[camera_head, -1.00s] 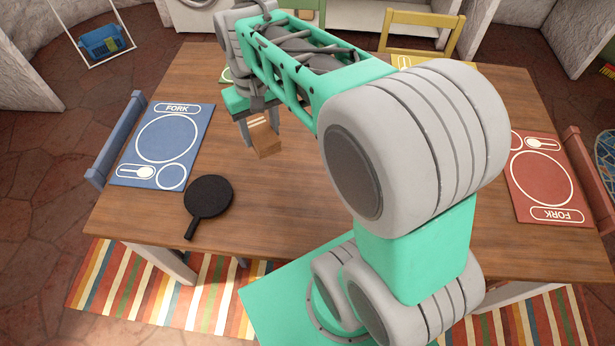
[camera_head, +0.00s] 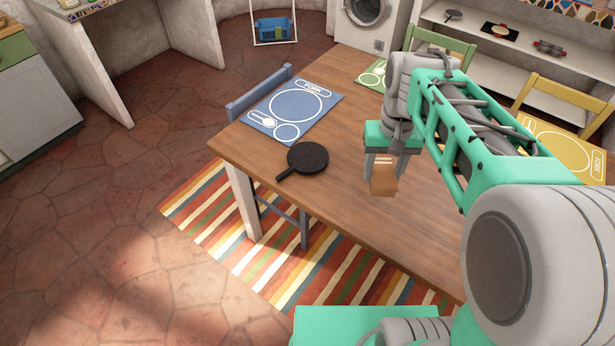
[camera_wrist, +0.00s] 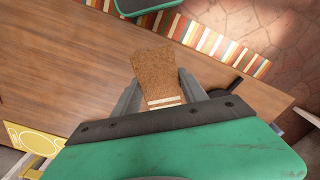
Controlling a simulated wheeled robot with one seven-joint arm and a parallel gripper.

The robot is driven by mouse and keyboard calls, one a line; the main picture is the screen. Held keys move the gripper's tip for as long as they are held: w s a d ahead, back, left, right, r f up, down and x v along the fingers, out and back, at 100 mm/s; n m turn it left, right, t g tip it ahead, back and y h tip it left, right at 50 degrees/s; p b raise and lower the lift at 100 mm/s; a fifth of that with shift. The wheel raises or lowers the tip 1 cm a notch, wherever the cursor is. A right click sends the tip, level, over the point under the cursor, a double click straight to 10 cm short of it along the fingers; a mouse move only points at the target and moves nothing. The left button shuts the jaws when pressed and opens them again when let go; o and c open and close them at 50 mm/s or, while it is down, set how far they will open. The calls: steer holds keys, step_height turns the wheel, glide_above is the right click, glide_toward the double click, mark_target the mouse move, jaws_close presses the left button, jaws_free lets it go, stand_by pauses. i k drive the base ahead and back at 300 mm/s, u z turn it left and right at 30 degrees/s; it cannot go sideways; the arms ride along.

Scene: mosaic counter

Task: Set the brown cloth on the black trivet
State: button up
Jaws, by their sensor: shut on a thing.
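The brown cloth (camera_head: 384,178) is a small folded brown piece with pale stripes at one end. My gripper (camera_head: 382,164) is shut on it and holds it over the wooden table. In the wrist view the cloth (camera_wrist: 157,72) sticks out between the two grey fingers. The black trivet (camera_head: 308,158) is round with a short handle and lies on the table to the left of my gripper, apart from the cloth. Its top is bare. In the wrist view a small dark part of the trivet (camera_wrist: 222,90) shows beside the right finger; the rest is hidden.
A blue place mat (camera_head: 296,104) lies behind the trivet at the table's left end, with a blue chair (camera_head: 258,92) beyond it. A yellow mat (camera_head: 566,150) lies at the right. Bare table (camera_head: 345,205) surrounds the trivet; the near edge is close.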

mark_target(309, 156)
steer(key=u, duration=0.7)
steer(key=i, duration=0.6)
steer(key=u, duration=0.8)
steer(key=i, duration=0.45)
steer(key=u, duration=0.15)
